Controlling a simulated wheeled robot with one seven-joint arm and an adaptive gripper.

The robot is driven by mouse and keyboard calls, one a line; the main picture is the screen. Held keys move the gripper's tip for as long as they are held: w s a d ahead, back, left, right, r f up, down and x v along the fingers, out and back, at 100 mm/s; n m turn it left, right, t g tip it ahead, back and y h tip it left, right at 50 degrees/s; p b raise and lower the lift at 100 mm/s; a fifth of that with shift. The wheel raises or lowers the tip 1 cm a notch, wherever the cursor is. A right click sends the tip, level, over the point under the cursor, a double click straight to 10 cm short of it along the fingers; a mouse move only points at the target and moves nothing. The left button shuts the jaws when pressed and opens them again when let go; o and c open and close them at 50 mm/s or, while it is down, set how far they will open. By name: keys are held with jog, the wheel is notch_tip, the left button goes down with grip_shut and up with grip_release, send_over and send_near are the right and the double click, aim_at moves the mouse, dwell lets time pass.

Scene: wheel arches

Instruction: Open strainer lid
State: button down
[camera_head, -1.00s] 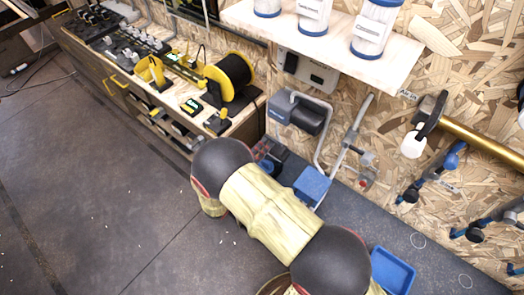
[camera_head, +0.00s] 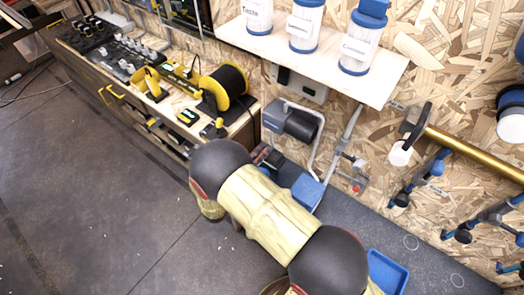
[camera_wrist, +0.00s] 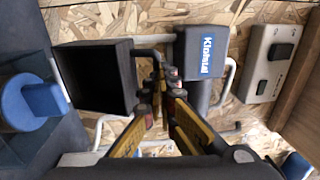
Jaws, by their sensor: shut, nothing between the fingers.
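My gripper (camera_wrist: 168,90) is shut and empty in the wrist view, its yellow fingers together and pointing at the wall equipment. Just beyond the fingertips is a grey-blue box (camera_wrist: 203,52) with a label, with a dark box-like part (camera_wrist: 95,75) to its left. In the head view the wall unit shows as a grey-blue box (camera_head: 272,115) and a dark cylinder (camera_head: 302,125) with grey pipes. I cannot tell which part is the strainer lid, or whether the fingers touch anything. In the head view my arm hides part of the area below.
A shelf (camera_head: 300,62) with white canisters juts out above the unit. A workbench (camera_head: 243,122) with a cable reel (camera_head: 228,85) stands left. A blue box (camera_head: 307,192) and a blue tray (camera_head: 387,272) are low down at right. The floor (camera_head: 110,200) at left is clear.

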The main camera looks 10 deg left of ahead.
jog(key=p, duration=0.1)
jog(key=w+d+r+g+p, duration=0.1)
jog(key=p, duration=0.1)
jog(key=shift+w+r+p, duration=0.2)
jog(key=shift+w+p, duration=0.1)
jog(key=w+d+g+y+p, duration=0.1)
jog(key=w+p, duration=0.1)
jog(key=p, duration=0.1)
jog(key=shift+g+p, duration=0.3)
jog(key=shift+g, duration=0.1)
jog(key=shift+w+d+g+y+p, duration=0.4)
jog(key=shift+w+p, duration=0.15)
jog(key=shift+p, duration=0.1)
jog(key=shift+p+x, duration=0.4)
jog(key=shift+x, duration=0.65)
jog(key=shift+f, duration=0.2)
jog(key=shift+s+a+r+p, duration=0.25)
jog(key=shift+s+p, duration=0.1)
jog(key=shift+s, duration=0.05)
jog(key=r+p+v, duration=0.1)
jog(key=p+v, duration=0.1)
jog(key=v, duration=1.1)
